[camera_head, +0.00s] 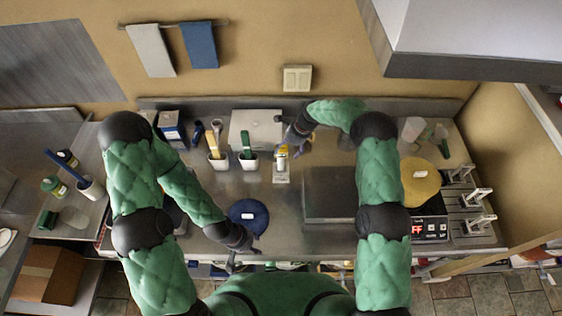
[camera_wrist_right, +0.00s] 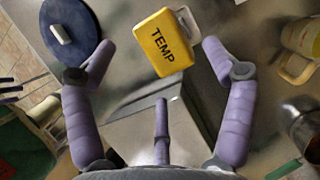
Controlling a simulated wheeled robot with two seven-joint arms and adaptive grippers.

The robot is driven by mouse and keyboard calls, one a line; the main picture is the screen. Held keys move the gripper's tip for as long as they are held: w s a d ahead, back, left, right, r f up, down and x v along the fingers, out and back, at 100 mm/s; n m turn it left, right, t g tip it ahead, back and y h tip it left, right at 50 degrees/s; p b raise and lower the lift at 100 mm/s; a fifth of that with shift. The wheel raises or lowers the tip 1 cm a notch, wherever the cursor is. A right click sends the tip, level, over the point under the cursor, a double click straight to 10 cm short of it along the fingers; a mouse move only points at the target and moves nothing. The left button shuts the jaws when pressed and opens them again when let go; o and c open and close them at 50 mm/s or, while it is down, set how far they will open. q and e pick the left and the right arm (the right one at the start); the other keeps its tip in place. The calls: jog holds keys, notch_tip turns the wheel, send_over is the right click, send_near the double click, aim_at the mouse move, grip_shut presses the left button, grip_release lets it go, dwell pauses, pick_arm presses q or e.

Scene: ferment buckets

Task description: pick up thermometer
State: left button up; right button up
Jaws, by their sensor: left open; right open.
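The thermometer is a yellow block marked TEMP (camera_wrist_right: 163,42) in the right wrist view. In the head view a small yellow thing (camera_head: 282,152), which looks like it, stands at a pale metal holder (camera_head: 281,178) in the middle of the counter. My right gripper (camera_head: 301,153) is just to the right of it; it is open, and in the right wrist view its purple fingers (camera_wrist_right: 158,50) stand to either side of the yellow block without visibly gripping it. My left gripper (camera_head: 243,259) is low at the counter's front edge, open and apart from the thermometer.
A dark blue lid (camera_head: 249,217) lies near my left gripper. White cups with tools (camera_head: 248,163) and a metal box (camera_head: 256,125) stand at the back. A dark square plate (camera_head: 330,194) lies right of centre. A yellow round lid (camera_head: 421,181) and burner unit are at the right.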

aim_at(283, 150)
jog(key=shift+a+f, duration=0.3)
jog(key=p+x, duration=0.1)
jog(key=x, duration=0.1)
jog(key=shift+w+a+f, duration=0.2)
jog(key=shift+a, duration=0.1)
jog(key=shift+a+f+p, duration=0.2)
jog(key=shift+f+p, duration=0.1)
jog(key=shift+f, duration=0.3)
grip_shut()
